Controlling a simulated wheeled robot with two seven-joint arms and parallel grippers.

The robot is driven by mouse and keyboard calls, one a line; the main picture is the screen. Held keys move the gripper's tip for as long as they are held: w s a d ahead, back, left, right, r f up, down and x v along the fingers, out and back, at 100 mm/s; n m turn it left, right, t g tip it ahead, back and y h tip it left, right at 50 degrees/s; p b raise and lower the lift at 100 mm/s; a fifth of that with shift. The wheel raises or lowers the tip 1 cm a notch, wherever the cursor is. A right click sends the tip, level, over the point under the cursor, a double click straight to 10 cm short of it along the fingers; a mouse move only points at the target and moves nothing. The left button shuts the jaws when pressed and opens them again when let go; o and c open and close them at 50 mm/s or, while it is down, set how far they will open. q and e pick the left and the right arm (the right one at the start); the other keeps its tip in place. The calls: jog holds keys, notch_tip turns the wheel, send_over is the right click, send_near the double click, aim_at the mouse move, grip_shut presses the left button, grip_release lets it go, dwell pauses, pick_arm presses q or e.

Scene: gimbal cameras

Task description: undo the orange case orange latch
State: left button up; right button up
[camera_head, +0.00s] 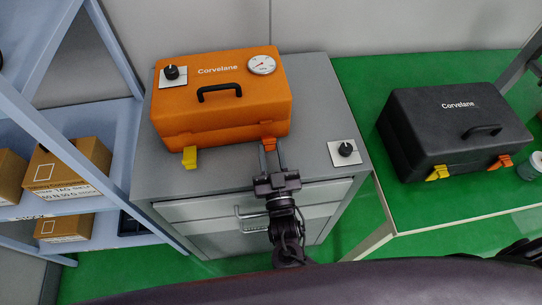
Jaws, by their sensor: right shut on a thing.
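The orange case (222,98) stands closed on the grey cabinet, with a black handle, a dial gauge and a knob plate on its lid. Its orange latch (268,143) is at the right of its front face. Its yellow latch (190,157) is at the left and hangs down over the front edge. My right gripper (270,153) reaches up from below, its two fingers at the orange latch and shut on it. The fingers partly hide the latch's lower part. My left gripper is out of view.
A plate with a black knob (344,152) lies on the grey cabinet (318,105) right of my gripper. A black case (450,125) with yellow and orange latches stands on the green table (430,208). Shelves with cardboard boxes (72,165) are at the left.

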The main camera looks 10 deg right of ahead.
jog(key=o, duration=0.9)
jog(key=shift+c, duration=0.2)
jog(key=b+v, duration=0.1)
jog(key=v, duration=0.5)
jog(key=shift+s+f+b, duration=0.15)
jog(key=shift+s+b, duration=0.15)
jog(key=shift+b, duration=0.05)
jog(key=shift+s, duration=0.6)
